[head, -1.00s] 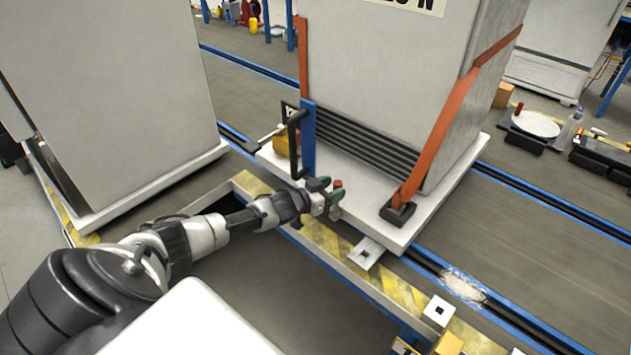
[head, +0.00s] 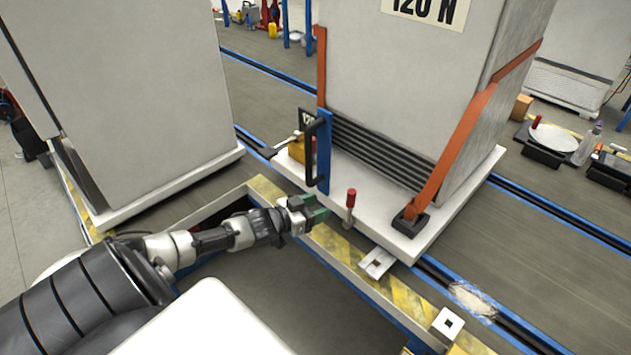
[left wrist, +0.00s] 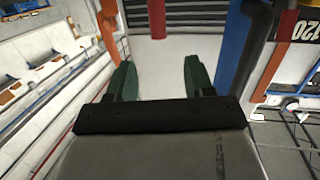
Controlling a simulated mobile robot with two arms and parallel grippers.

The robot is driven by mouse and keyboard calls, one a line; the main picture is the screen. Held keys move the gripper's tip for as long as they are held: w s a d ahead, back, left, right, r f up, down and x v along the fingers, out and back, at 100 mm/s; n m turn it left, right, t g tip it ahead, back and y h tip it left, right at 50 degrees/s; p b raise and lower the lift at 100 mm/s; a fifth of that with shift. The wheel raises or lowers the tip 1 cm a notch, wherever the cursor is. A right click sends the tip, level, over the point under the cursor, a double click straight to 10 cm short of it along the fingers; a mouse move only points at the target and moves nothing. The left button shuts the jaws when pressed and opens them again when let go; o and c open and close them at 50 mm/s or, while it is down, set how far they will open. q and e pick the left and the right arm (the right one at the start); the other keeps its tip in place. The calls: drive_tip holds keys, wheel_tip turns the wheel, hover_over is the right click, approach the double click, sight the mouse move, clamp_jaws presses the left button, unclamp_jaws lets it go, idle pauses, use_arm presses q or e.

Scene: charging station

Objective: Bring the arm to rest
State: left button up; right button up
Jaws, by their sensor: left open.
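My left arm reaches in from the left in the head view. Its gripper (head: 320,210) has green fingers and is open and empty. It also shows in the left wrist view (left wrist: 158,75), with the two fingers apart and a clear gap between them. A red-topped handle (head: 351,200) stands upright at the front edge of the white cart base (head: 400,240), just right of the fingertips and apart from them. My right gripper is not in view.
A tall grey block marked "120 N" (head: 400,90) stands on the cart base, held by an orange strap (head: 460,140). A black handle on a blue post (head: 323,150) rises behind my gripper. A yellow-striped rail (head: 345,255) runs below it. Another large grey block (head: 140,100) stands left.

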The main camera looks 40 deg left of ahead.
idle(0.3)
use_arm(q)
drive_tip(key=s+d+f+n+g+y+p, duration=0.1)
drive_tip(key=s+f+g+y+p, duration=0.15)
drive_tip(key=s+f, duration=0.75)
drive_tip(key=s+d+f+n+g+y+p, duration=0.15)
drive_tip(key=s+f+g, duration=0.35)
drive_tip(key=f, duration=0.8)
drive_tip(key=s+d+f+g, duration=0.2)
drive_tip(key=s+d+f, duration=0.2)
drive_tip(key=s, duration=0.5)
drive_tip(key=s+d+f+m+g, duration=0.1)
drive_tip(key=s+d+f, duration=0.3)
drive_tip(key=s, duration=0.6)
drive_tip(key=s+d+f+m+g+p, duration=0.1)
drive_tip(key=s+d+f+g, duration=0.3)
drive_tip(key=s+d, duration=0.3)
drive_tip(key=s, duration=0.3)
drive_tip(key=shift+s, duration=0.25)
